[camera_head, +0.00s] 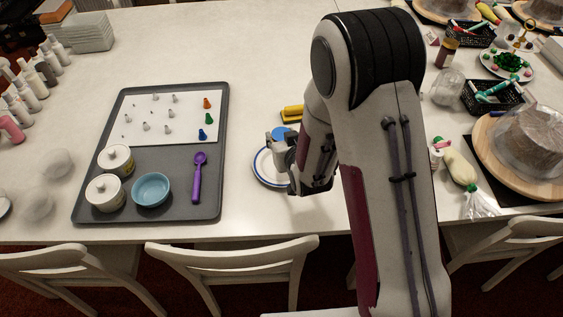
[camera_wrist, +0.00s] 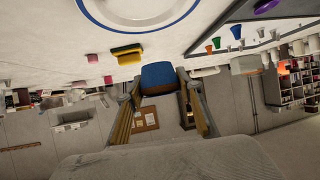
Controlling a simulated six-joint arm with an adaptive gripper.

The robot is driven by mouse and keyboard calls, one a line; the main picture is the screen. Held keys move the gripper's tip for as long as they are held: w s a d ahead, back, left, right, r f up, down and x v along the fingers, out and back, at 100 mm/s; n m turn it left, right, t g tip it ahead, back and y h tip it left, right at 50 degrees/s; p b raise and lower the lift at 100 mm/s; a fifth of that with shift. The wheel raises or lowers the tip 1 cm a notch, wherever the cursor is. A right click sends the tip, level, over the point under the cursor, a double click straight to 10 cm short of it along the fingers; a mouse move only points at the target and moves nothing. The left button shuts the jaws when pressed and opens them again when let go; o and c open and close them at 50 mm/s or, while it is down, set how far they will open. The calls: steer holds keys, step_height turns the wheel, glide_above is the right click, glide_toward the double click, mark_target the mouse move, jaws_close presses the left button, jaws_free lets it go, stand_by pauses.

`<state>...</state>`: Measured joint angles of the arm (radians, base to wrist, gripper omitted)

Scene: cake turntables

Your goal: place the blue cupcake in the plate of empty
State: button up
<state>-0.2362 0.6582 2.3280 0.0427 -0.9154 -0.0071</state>
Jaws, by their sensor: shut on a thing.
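The blue cupcake (camera_wrist: 158,77) is between the two fingers of my gripper (camera_wrist: 160,88) in the wrist view, and the fingers are shut on it. In the head view, the top of the blue cupcake (camera_head: 279,132) shows just behind my gripper (camera_head: 281,147). A white plate with a blue rim (camera_head: 262,172) is on the table below my gripper, partly hidden by it. The plate (camera_wrist: 140,21) also shows at the top edge of the wrist view. Its visible part is empty. The cupcake appears held above the table, apart from the plate.
A yellow sponge (camera_head: 292,113) lies behind the plate. A grey tray (camera_head: 222,130) on the left holds piping tips, jars, a light blue bowl (camera_head: 151,189) and a purple scoop (camera_head: 199,178). Turntables and a piping bag (camera_head: 460,168) are on the right. Chairs line the front edge.

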steer(key=shift+f, duration=2.9)
steer(key=shift+f, duration=0.15)
steer(key=shift+f, duration=1.95)
steer(key=shift+f, duration=0.15)
steer(key=o, duration=1.1)
steer(key=shift+r, duration=0.2)
steer(key=shift+v, duration=3.75)
